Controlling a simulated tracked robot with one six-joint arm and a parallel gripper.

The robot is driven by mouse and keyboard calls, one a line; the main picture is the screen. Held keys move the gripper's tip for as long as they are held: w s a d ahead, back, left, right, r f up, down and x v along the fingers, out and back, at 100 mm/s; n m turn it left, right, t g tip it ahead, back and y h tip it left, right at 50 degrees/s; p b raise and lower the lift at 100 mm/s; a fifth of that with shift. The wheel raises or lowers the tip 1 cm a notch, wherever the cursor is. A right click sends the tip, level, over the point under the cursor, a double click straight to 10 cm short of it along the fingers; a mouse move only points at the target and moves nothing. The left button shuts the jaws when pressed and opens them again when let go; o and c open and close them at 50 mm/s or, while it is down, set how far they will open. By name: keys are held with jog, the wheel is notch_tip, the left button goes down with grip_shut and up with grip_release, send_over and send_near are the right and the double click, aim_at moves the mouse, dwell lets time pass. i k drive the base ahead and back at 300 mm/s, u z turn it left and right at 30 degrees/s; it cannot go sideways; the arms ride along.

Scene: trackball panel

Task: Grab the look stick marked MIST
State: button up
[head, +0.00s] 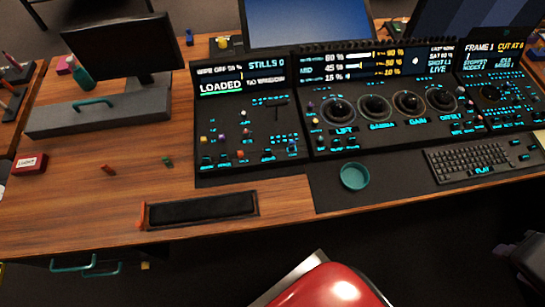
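I cannot read the name MIST on anything in the head view, so I cannot tell which piece is the look stick. Two small stick-like pieces lie on the wooden desk left of the console: a red-brown one (108,169) and a green one (167,161). Any marking on them is too small to read. A red box (30,163) with a white label stands at the desk's left. My gripper is not in view.
The black control console (240,170) fills the desk's middle and right, with a keyboard (470,162) at right. A teal round dish (354,177) and a dark framed tray (200,208) lie near the front edge. A monitor (125,45) stands back left. Bare wood surrounds the small pieces.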

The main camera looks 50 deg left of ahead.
aim_at(292, 143)
jog(key=u, duration=0.05)
jog(key=k, duration=1.3)
jog(key=u, duration=1.9)
jog(key=i, duration=1)
jog(key=u, duration=0.05)
